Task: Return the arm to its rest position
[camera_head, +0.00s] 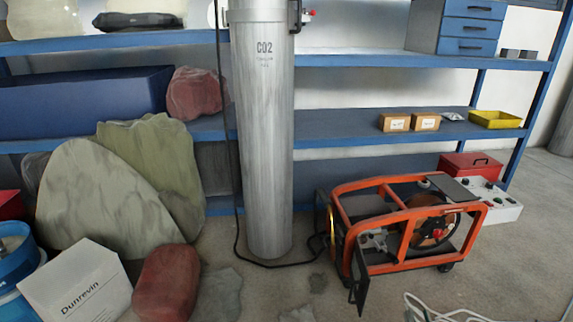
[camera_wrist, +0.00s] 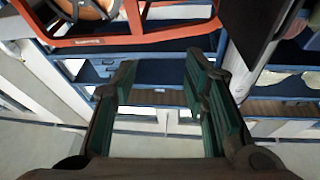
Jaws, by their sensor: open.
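My gripper (camera_wrist: 158,95) shows in the wrist view with its two dark fingers with green pads spread apart. Nothing is between the fingers. The wrist view looks upside down, with an orange frame (camera_wrist: 140,32) and blue shelving (camera_wrist: 168,98) beyond the fingers. My arm and gripper do not show in the head view.
A tall grey CO2 cylinder (camera_head: 262,140) stands before blue shelves (camera_head: 350,128). An orange-framed machine (camera_head: 400,262) stands right of it on the floor. Sacks (camera_head: 95,200), a white Dunrevin box (camera_head: 78,285) and a red canister (camera_head: 166,284) crowd the left. A pale cable (camera_head: 440,312) lies front right.

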